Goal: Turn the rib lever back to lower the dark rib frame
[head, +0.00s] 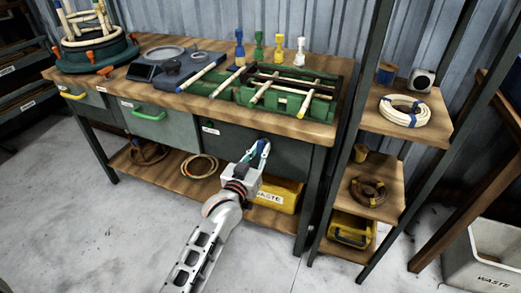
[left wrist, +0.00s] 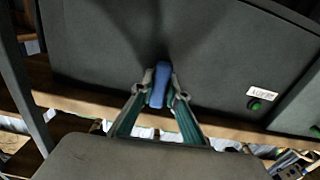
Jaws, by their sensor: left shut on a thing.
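My left gripper (head: 262,150) is in front of the dark front panel below the bench top, shut on a short blue grip (left wrist: 160,84). The left wrist view shows both fingertips (left wrist: 162,92) pressed on either side of this grip. Its form fits a lever handle, but its pivot is hidden. Dark bars that look like the rib frame (head: 300,74) lie over the green bending fixture (head: 318,107) on the bench, among pale rattan rods (head: 268,88). I cannot tell how high the frame stands. My right gripper is out of view.
The bench top (head: 270,120) overhangs the dark panel (left wrist: 215,55), which bears a white label and a green button (left wrist: 255,105). A shelf rack (head: 400,140) stands to the right. Several coloured pegs stand behind the fixture.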

